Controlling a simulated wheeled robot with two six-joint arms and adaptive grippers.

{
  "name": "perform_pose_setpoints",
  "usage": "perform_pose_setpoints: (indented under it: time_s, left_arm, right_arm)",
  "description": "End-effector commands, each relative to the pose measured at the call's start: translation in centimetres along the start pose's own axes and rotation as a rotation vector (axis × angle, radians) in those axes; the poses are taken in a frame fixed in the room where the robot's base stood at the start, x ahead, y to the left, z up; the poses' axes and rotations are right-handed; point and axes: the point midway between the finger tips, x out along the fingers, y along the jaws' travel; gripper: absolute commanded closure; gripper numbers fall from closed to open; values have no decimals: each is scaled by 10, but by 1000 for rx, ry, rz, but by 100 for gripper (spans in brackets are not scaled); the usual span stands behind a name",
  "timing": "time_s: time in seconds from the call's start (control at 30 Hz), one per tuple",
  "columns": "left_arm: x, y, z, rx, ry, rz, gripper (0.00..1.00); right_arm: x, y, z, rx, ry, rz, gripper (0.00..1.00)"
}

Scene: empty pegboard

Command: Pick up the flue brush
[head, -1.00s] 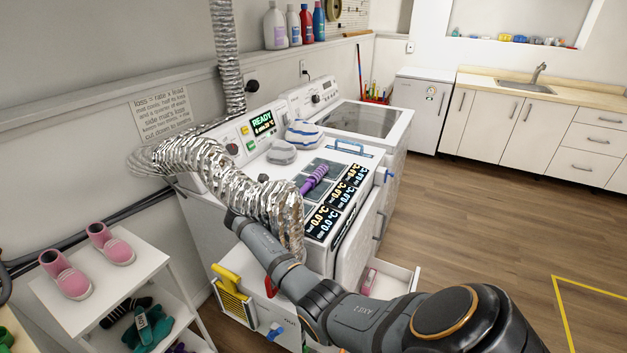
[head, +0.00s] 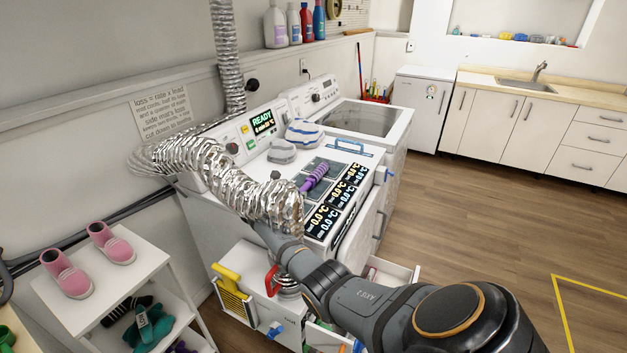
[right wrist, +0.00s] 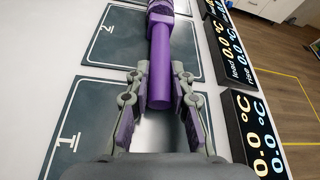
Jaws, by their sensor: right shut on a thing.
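The flue brush (head: 315,178) appears to be the purple rod with a ribbed part lying on the dark panels on top of the white machine. In the right wrist view its smooth purple handle (right wrist: 160,62) runs between the fingers of my right gripper (right wrist: 159,72), which is shut on the handle near its near end. The brush's far end is cut off by the picture's top. In the head view my right gripper is hidden behind the silver foil duct (head: 215,172). My left gripper is not in view.
The foil duct's loose end hangs over the machine's front left, against my right arm. Numbered dark panels (right wrist: 75,125) and lit temperature displays (head: 345,190) lie around the brush. Two grey-white bundles (head: 303,133) sit behind. A box with a yellow handle (head: 228,275) stands below.

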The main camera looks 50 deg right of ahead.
Motion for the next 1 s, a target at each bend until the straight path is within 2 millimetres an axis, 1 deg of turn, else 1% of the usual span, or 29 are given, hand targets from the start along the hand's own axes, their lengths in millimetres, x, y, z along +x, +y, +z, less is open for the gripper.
perform_pose_setpoints:
  time_s: [0.27,0.37,0.47,0.5,0.57,0.73,0.9,1.0]
  left_arm:
    - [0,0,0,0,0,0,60]
    - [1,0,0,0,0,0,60]
    - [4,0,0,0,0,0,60]
    - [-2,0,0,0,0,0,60]
    - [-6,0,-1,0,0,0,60]
    - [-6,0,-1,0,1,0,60]
    - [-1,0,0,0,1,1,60]
    - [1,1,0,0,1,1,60]
  right_arm:
    - [-1,0,3,1,-1,0,100]
    - [-4,-2,12,3,-3,1,100]
    - [-12,-6,30,7,-4,2,100]
    - [-17,-14,35,4,-4,-1,100]
    - [-26,-26,43,3,-5,1,100]
    - [-53,-65,67,1,-5,1,100]
    - [-73,-105,67,-1,-4,-1,100]
    - [-83,-124,69,-2,-3,-1,100]
